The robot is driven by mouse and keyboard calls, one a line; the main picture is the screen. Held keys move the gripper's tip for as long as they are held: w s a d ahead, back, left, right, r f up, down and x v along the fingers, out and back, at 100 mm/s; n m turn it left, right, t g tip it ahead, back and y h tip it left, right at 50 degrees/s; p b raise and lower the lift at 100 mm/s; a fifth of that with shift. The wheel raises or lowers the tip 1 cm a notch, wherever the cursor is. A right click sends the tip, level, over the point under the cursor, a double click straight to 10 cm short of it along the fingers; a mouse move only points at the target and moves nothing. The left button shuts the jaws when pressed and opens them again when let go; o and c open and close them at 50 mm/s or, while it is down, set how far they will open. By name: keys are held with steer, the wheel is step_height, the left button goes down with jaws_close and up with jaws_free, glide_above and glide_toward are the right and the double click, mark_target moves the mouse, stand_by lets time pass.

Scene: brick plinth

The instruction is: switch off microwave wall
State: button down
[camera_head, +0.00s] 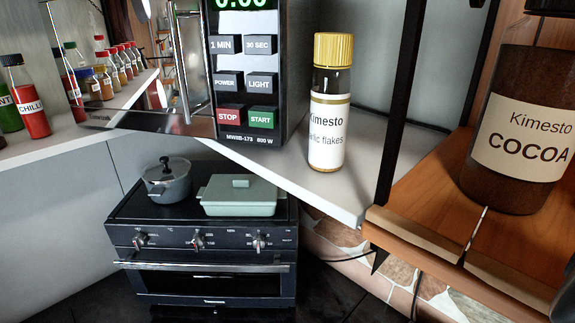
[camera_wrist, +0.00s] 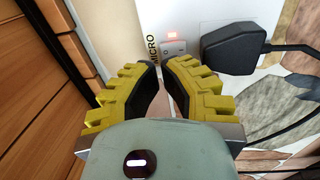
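In the wrist view, a white wall plate (camera_wrist: 208,15) carries the word "MICRO", a small grey switch (camera_wrist: 173,48) and a lit red light (camera_wrist: 172,35) above it. A black plug (camera_wrist: 238,48) with a cord sits on the plate, right of the switch. My gripper (camera_wrist: 160,67) has yellow fingers with black pads; a narrow gap shows between the tips and nothing is held. The tips appear just below the switch; contact cannot be told. In the head view, the microwave (camera_head: 247,145) has a lit green display; the wall switch and my gripper are not seen there.
Wooden panels (camera_wrist: 40,90) stand left of my gripper, and stone wall cladding (camera_wrist: 285,95) and dark cords lie right. In the head view, a flakes jar (camera_head: 327,135), a cocoa jar (camera_head: 520,130) on a wooden shelf, and a stove (camera_head: 200,265) with pots are visible.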

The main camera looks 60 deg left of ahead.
steer(key=shift+p+x, duration=1)
steer(key=shift+p, duration=1.55)
